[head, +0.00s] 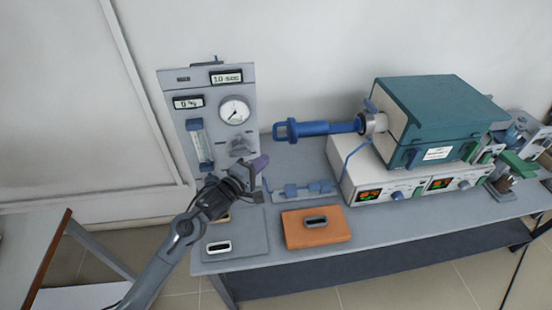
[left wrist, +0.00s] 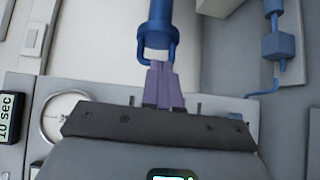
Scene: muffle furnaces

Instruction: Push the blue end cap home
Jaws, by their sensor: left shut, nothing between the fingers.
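The blue end cap (head: 325,127) is a long blue cylinder with a loop handle at its left end. It sticks out to the left from the light metal collar (head: 376,123) on the teal-topped furnace (head: 440,105). In the left wrist view the end cap (left wrist: 157,22) comes down from the top, handle end towards my fingers. My left gripper (head: 258,166) is shut and empty, below and left of the handle in the head view. Its purple fingertips (left wrist: 162,72) line up with the handle loop in the wrist view; I cannot tell whether they touch. My right gripper is not in view.
A grey gauge panel (head: 215,120) stands behind my left gripper. A low blue-blocked rack (head: 305,190) and an orange pad (head: 316,230) with a dark-rimmed item lie on the bench. A controller box (head: 375,180) sits under the furnace. Several instruments crowd the right end.

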